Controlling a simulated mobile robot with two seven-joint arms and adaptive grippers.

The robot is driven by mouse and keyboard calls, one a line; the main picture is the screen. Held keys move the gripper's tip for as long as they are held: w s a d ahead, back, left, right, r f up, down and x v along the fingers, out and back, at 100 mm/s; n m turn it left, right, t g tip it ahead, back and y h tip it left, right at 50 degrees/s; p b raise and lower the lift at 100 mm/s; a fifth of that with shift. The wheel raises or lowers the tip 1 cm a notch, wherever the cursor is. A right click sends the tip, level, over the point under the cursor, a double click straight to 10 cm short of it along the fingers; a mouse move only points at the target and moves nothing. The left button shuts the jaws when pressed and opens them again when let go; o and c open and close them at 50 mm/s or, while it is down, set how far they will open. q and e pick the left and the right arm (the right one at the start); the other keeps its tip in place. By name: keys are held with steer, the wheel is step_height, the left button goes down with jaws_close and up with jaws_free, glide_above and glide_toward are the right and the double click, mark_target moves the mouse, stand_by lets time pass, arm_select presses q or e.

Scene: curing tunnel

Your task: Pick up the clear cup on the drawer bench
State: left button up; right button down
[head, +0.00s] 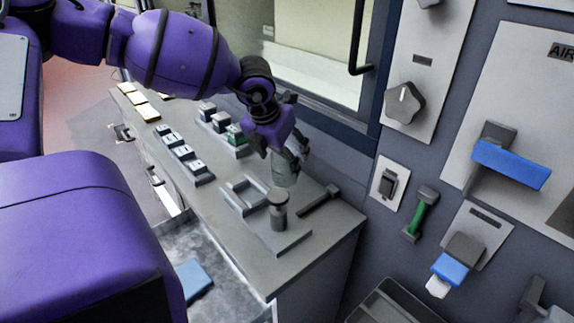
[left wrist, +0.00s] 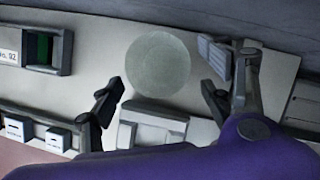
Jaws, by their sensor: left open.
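The clear cup (head: 285,170) stands on the drawer bench (head: 335,222), near its back edge. In the left wrist view the cup (left wrist: 158,64) shows from above as a pale, see-through disc. My left gripper (head: 283,150) reaches down over the cup from the upper left. In the left wrist view my left gripper (left wrist: 162,92) is open, with one finger on each side of the cup's near edge; I see a gap between the cup and each finger. Whether the fingers are at the cup's height I cannot tell. My right gripper is not in view.
A grey fixture with a round-topped post (head: 278,205) stands just in front of the cup. A dark bar (head: 319,200) lies to its right. Small labelled blocks (head: 182,152) sit in rows to the left. An open drawer holds a blue item (head: 194,279). A control wall (head: 400,150) rises at the right.

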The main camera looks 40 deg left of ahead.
arm_select(q)
steer(key=b+x, duration=0.1)
steer(key=x, duration=0.2)
steer(key=shift+w+f+b, duration=0.1)
steer(key=shift+f+b, duration=0.2)
steer(key=shift+b, duration=0.1)
steer(key=shift+w+a+f+b, duration=0.1)
steer(key=shift+w+f+b, duration=0.1)
steer(key=shift+f+b, duration=0.1)
steer(key=shift+w+r, duration=0.1)
steer(key=c, duration=0.9)
steer(key=shift+c, duration=0.9)
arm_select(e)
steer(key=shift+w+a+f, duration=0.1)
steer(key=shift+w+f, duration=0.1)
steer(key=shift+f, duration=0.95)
